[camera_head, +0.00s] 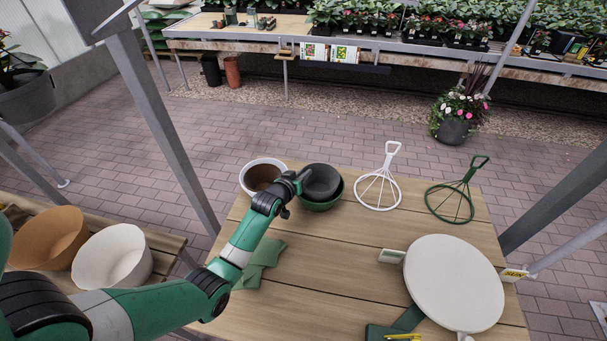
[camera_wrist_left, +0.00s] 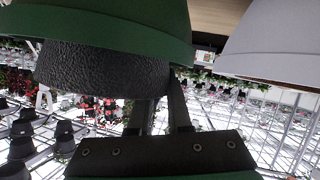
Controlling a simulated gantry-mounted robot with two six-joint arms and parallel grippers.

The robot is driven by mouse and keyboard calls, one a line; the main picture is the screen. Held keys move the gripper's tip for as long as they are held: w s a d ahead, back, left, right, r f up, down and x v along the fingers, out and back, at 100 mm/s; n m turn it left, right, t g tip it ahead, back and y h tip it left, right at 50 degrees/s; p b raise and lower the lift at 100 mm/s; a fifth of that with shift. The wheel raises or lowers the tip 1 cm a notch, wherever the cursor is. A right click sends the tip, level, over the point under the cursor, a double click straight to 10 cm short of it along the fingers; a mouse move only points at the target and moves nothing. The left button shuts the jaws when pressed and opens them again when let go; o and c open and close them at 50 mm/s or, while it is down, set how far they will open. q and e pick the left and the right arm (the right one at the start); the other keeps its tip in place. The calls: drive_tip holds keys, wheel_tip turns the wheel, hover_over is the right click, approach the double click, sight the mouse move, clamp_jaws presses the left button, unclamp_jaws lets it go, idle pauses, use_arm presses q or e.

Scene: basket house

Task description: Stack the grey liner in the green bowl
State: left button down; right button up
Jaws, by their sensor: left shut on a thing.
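The grey liner (camera_head: 321,181) is a dark, round pot-like piece at the far middle of the table in the head view. It is over the green bowl (camera_head: 324,206), whose rim and side show below and to the right of it. My left gripper (camera_head: 299,184) is shut on the liner's left edge. In the left wrist view, the rough liner (camera_wrist_left: 105,75) meets the rim of the green bowl (camera_wrist_left: 110,22) and sticks out past it; how deep it sits is hidden. My left gripper's fingers (camera_wrist_left: 165,112) reach the liner there. My right gripper is not in view.
A white pot with brown inside (camera_head: 262,175) stands close left of the bowl. White (camera_head: 378,190) and green (camera_head: 452,202) wire hangers lie to the right. A round cream disc (camera_head: 453,283) stands at the front right. A green cloth (camera_head: 262,262) lies below my left arm.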

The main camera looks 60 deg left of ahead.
use_arm(q)
drive_tip(key=shift+f, duration=0.4)
drive_tip(key=c, duration=0.8)
unclamp_jaws()
drive_tip(key=shift+c, duration=0.2)
drive_tip(key=shift+r, duration=0.1)
drive_tip(key=shift+r, duration=0.35)
drive_tip(key=shift+s+d+r+p, duration=0.55)
drive_tip(key=shift+s+r+p, duration=0.25)
drive_tip(key=shift+p, duration=0.25)
drive_tip(key=p+v, duration=0.3)
drive_tip(key=v, duration=0.6)
drive_tip(key=shift+s+d, duration=0.3)
